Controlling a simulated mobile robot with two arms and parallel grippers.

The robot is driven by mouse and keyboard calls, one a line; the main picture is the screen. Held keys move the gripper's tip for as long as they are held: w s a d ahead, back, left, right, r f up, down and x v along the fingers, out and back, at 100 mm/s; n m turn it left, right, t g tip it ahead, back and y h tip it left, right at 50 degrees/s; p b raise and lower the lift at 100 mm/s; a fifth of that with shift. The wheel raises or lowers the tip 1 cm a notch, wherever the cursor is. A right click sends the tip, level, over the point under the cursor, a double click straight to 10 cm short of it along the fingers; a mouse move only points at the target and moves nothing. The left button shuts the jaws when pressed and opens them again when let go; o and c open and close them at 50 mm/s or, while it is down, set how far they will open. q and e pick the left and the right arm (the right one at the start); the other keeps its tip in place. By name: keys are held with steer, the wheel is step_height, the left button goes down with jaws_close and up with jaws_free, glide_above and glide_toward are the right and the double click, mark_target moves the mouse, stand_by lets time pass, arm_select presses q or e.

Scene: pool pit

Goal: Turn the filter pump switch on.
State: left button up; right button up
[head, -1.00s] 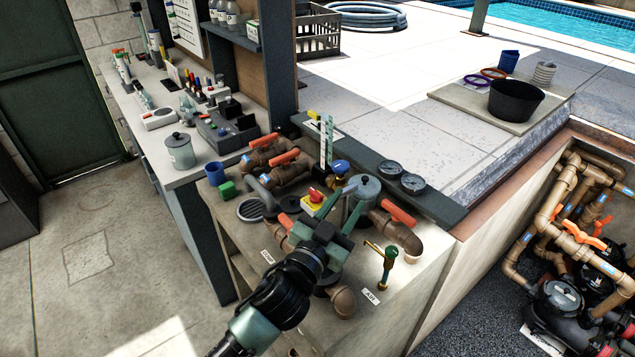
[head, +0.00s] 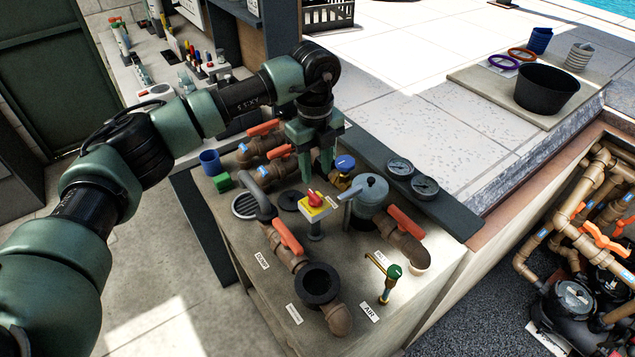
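The filter pump switch (head: 313,206) is a yellow box with a red knob on a short grey post, standing among the pipes on the bench. The red knob (head: 315,198) sits on the yellow face. My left gripper (head: 317,176) points down just behind and above the switch. Its two green fingers look apart, with nothing visible between them. I cannot tell whether a fingertip touches the knob. My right gripper is not in view.
Pipes with orange-handled valves (head: 288,237) surround the switch. A grey lidded pot (head: 371,192), two gauges (head: 412,178) and a green-topped air valve (head: 392,272) stand to the right. A blue cup (head: 210,162) and green block (head: 222,181) are at left.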

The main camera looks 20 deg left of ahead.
mark_target(315, 195)
arm_select(q)
steer(key=shift+s+a, duration=0.1)
steer(key=shift+a, duration=0.2)
step_height(315, 195, down, 6)
steer(key=p, duration=0.3)
steer(key=shift+s+d, duration=0.15)
steer(key=shift+f, duration=0.7)
jaws_close()
